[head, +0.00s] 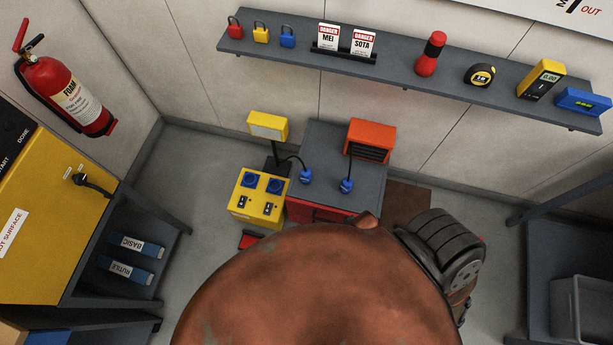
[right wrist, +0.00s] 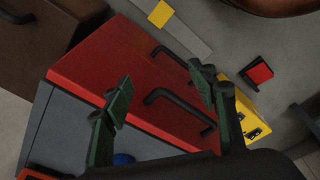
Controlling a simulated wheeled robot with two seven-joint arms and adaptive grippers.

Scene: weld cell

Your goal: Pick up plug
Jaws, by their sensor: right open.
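Two blue plugs lie on the grey top of a red drawer cabinet (head: 325,137). The left plug (head: 305,177) has a dark cable running to a yellow lamp (head: 268,127). The right plug (head: 346,186) is cabled to an orange heater (head: 371,138). A yellow socket box (head: 258,208) with two blue sockets stands left of them. In the right wrist view my right gripper (right wrist: 162,78) is open and empty above the cabinet's red front. A blue piece (right wrist: 123,158), partly hidden by the gripper's base, shows on the grey top; I cannot tell which plug. My left gripper is not in view.
A large rust-brown rounded shape (head: 315,290) blocks the lower middle of the head view. A grey wall shelf (head: 405,85) holds padlocks, signs and tools. A yellow machine (head: 60,215) stands left, a fire extinguisher (head: 68,95) above it. A grey bin (head: 590,312) sits right.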

